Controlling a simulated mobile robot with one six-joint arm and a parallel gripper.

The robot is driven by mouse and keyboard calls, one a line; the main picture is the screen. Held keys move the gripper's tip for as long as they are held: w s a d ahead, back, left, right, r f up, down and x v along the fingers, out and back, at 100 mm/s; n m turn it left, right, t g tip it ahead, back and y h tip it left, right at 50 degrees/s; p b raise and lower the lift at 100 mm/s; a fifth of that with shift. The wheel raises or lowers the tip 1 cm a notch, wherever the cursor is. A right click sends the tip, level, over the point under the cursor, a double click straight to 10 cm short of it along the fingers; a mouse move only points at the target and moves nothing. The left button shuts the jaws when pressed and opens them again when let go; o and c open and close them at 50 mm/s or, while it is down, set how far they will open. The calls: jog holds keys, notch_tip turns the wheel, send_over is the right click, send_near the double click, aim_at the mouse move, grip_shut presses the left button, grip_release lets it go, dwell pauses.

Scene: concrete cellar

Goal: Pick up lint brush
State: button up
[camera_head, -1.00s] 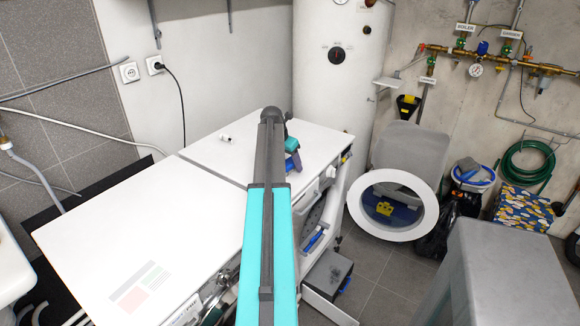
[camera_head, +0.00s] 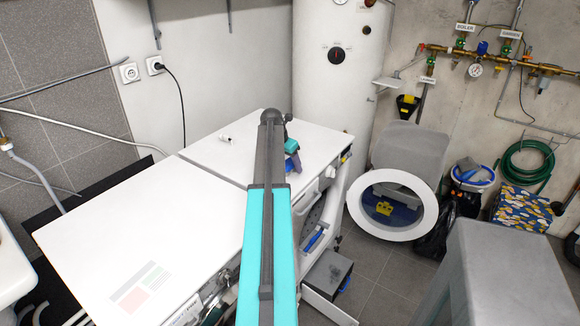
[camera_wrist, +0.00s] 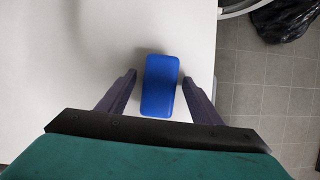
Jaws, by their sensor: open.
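A blue block with rounded corners, which looks like the lint brush (camera_wrist: 161,86), lies on the white machine top near its right edge in the wrist view. My gripper (camera_wrist: 159,77) is open, with one dark finger on each side of the blue block. The fingers stand apart from it, with a narrower gap on the right. No handle shows from above. In the head view, my gripper (camera_head: 292,162) is low over the far machine's top, and my arm hides part of that spot. I cannot clearly separate the brush from the fingers there.
A small white item (camera_head: 227,139) lies left of my arm on the far machine top (camera_head: 205,152). The white boiler (camera_head: 338,80) stands behind. An open round door (camera_head: 393,205) and a black bag (camera_head: 437,235) are to the right. The near machine top (camera_head: 140,230) is mostly clear.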

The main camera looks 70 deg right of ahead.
aim_at(290, 161)
jog(key=c, duration=1.2)
jog(key=shift+o, duration=0.2)
jog(key=shift+r, duration=0.15)
jog(key=shift+r+b, duration=0.7)
jog(key=shift+r, duration=1)
jog(key=shift+a+r, duration=0.2)
jog(key=shift+a, duration=0.05)
jog(key=a, duration=0.5)
jog(key=a+r+b, duration=0.1)
jog(key=a, duration=0.4)
jog(key=a+b, duration=0.1)
jog(key=a, duration=0.4)
jog(key=shift+a+r, duration=0.2)
jog(key=shift+a, duration=0.05)
jog(key=o, duration=0.4)
jog(key=shift+s, duration=0.1)
jog(key=shift+c, duration=1.4)
